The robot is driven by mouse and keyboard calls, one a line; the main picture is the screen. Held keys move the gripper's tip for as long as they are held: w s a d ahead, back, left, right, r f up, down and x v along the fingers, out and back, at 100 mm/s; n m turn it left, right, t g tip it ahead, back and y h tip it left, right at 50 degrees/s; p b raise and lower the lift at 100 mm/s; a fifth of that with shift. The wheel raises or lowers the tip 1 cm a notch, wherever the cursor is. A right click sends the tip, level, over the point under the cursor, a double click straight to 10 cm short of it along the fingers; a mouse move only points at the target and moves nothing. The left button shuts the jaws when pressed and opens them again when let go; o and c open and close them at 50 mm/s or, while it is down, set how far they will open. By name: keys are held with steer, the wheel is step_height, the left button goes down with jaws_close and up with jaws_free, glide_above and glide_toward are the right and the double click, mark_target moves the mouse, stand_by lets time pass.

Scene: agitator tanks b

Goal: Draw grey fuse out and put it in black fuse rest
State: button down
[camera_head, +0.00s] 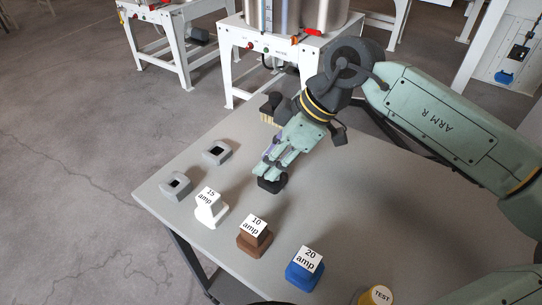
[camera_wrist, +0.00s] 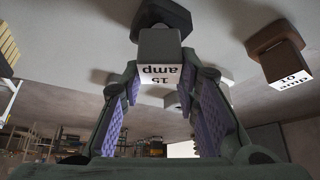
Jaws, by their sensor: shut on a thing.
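My gripper (camera_head: 274,168) is at the black fuse rest (camera_head: 271,185) near the middle of the table. In the wrist view its purple-padded fingers are shut on the grey fuse (camera_wrist: 159,46), whose upside-down label reads 15 amp. The black rest (camera_wrist: 166,14) shows directly behind the fuse, in line with it. The fuse appears at or in the rest, but I cannot tell how deeply it sits. In the head view my fingers hide the fuse. Two grey rests (camera_head: 217,152) (camera_head: 176,186) stand empty at the left.
A white fuse (camera_head: 208,207), a brown 10 amp fuse (camera_head: 254,237) and a blue 20 amp fuse (camera_head: 304,270) stand in rests along the front. A yellow TEST piece (camera_head: 376,296) is at the bottom edge. The table (camera_head: 220,246) is clear between them. Tanks on white frames stand behind.

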steer(key=shift+f, duration=0.35)
steer(key=c, duration=1.2)
jaws_free()
steer(key=shift+o, duration=0.2)
steer(key=shift+r, duration=0.1)
steer(key=v, duration=1.2)
